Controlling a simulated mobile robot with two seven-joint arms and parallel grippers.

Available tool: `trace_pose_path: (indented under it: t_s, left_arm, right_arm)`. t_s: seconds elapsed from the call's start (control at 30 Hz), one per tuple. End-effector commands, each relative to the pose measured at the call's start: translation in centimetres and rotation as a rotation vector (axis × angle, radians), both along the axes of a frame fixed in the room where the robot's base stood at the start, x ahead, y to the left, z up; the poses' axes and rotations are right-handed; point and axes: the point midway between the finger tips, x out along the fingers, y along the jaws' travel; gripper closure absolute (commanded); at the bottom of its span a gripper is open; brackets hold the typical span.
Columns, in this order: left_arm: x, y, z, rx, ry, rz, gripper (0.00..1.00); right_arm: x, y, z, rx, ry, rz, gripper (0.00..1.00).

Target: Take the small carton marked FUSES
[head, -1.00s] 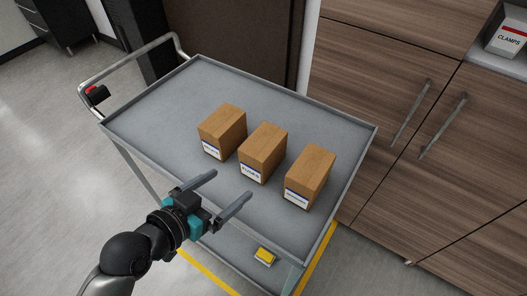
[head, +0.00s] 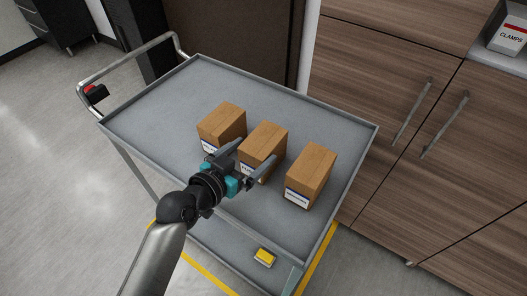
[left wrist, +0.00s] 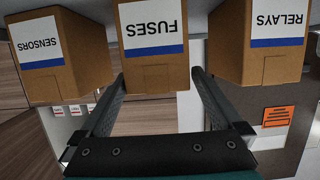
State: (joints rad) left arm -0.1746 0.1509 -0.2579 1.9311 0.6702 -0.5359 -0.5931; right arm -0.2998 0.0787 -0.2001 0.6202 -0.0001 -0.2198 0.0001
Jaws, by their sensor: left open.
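The FUSES carton (head: 264,140) is the middle of three brown cartons in a row on the grey cart top. Its white label with a blue stripe reads upside down in the left wrist view (left wrist: 153,28). My left gripper (head: 257,153) is open at the carton's labelled front. In the left wrist view its fingertips (left wrist: 158,74) lie one on each side of the carton, in the gaps to its neighbours. I cannot tell whether they touch it. The gripper hides part of the label in the head view. My right gripper is not in view.
The RELAYS carton (left wrist: 268,40) and the SENSORS carton (left wrist: 58,55) stand close on either side. The cart top (head: 150,118) is clear at the left and has a raised rim. Wooden cabinets (head: 375,90) stand at the right, with a CLAMPS carton (head: 508,36) in a niche.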

Motion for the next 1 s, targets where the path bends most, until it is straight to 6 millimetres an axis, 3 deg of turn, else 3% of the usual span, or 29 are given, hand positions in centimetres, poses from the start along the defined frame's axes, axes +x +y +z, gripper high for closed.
trace_pose_path:
  t_s: [0.4, 0.7, 1.0]
  left_arm:
    - [3.6, -2.7, -1.7, -0.002, 0.000, 0.001, 0.00]
    - [3.8, -2.9, -1.8, 0.000, 0.000, 0.000, 0.01]
    - [3.8, -2.8, -1.8, 0.000, 0.000, 0.000, 0.35]
  right_arm:
    - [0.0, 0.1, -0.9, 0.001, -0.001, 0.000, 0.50]
    - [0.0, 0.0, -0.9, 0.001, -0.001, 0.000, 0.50]
    - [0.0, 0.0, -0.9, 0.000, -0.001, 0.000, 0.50]
